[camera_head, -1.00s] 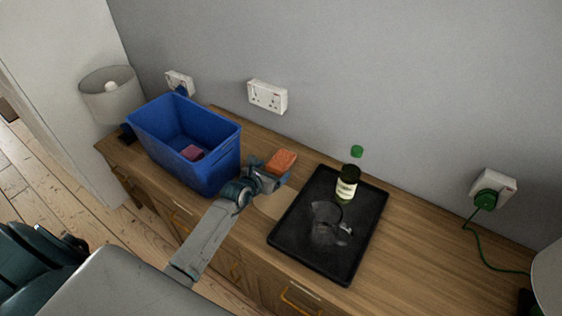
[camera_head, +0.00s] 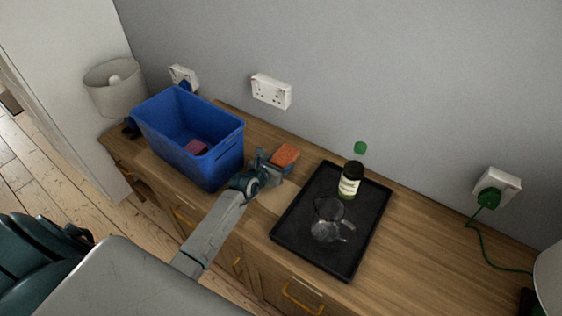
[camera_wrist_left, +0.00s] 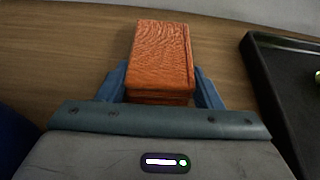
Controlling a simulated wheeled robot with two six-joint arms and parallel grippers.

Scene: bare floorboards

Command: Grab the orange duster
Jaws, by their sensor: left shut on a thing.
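The orange duster (camera_head: 286,154) is a small rough block over the wooden cabinet top, between the blue bin and the black tray. My left gripper (camera_head: 272,163) reaches it from the front and is shut on it. In the left wrist view the duster (camera_wrist_left: 161,55) sits between the two blue fingers (camera_wrist_left: 160,88), its far part sticking out beyond them. I cannot tell whether it touches the wood. My right gripper is not in view.
A blue bin (camera_head: 217,158) with a dark pink block (camera_head: 196,147) inside stands close left. A black tray (camera_head: 290,229) on the right holds a bottle (camera_head: 350,180) and a glass jug (camera_head: 329,222). Wall sockets (camera_head: 271,91) are behind.

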